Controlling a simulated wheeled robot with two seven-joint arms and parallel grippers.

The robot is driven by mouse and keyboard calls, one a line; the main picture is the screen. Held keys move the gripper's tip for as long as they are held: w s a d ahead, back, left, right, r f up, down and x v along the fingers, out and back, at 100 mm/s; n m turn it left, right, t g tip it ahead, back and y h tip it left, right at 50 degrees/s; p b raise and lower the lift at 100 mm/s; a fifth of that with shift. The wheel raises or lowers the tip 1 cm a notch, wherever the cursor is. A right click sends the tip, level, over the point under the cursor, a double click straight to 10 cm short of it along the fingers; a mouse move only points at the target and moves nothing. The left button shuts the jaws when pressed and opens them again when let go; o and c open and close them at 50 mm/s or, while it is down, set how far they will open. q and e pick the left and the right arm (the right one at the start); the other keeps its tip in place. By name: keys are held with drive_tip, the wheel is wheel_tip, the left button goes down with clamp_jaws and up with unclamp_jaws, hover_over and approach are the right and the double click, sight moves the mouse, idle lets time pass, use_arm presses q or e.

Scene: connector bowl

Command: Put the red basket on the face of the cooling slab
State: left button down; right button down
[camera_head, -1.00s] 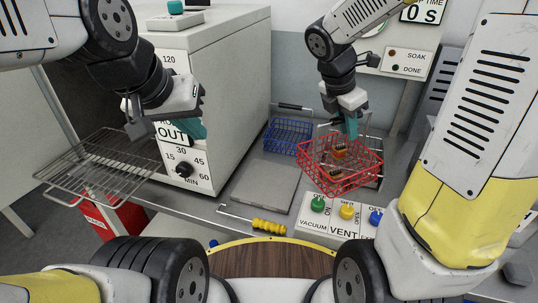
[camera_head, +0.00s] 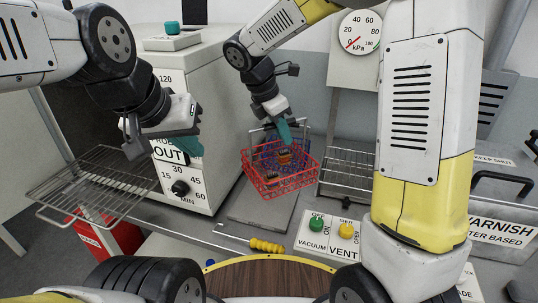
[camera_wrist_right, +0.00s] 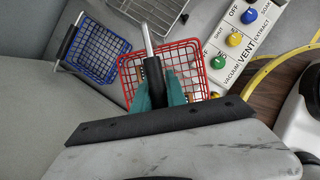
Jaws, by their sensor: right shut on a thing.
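The red basket (camera_head: 268,184) is a wire basket with small brown and orange parts in it. My right gripper (camera_head: 284,136) is shut on its upright handle and holds it in the air. In the right wrist view the teal fingers (camera_wrist_right: 160,92) close around the black grip of the red basket (camera_wrist_right: 200,62). The cooling slab (camera_head: 257,211) is a flat grey plate on the bench. In the head view the basket hangs over its far part, hiding it. My left gripper (camera_head: 178,146) is in front of the oven; its finger gap is not clear.
A blue wire basket (camera_wrist_right: 97,52) stands behind the red one, mostly hidden in the head view. A wire rack (camera_head: 350,172) lies to the right. An oven (camera_head: 200,90) with a pulled-out rack (camera_head: 95,180) stands left.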

drive_tip(key=shift+w+a, duration=0.55)
drive_tip(key=shift+a, duration=1.2)
hover_over(271, 168)
drive_tip(key=shift+s+a+f, duration=0.1)
drive_tip(key=shift+s+f, duration=0.05)
drive_tip(key=shift+f, duration=1.65)
drive_tip(key=shift+s+f, duration=0.1)
drive_tip(key=shift+f, duration=1.65)
drive_tip(key=shift+a+f, duration=0.2)
drive_tip(key=shift+f, duration=2.1)
drive_tip(key=c, duration=1.3)
unclamp_jaws()
drive_tip(key=shift+c, duration=0.2)
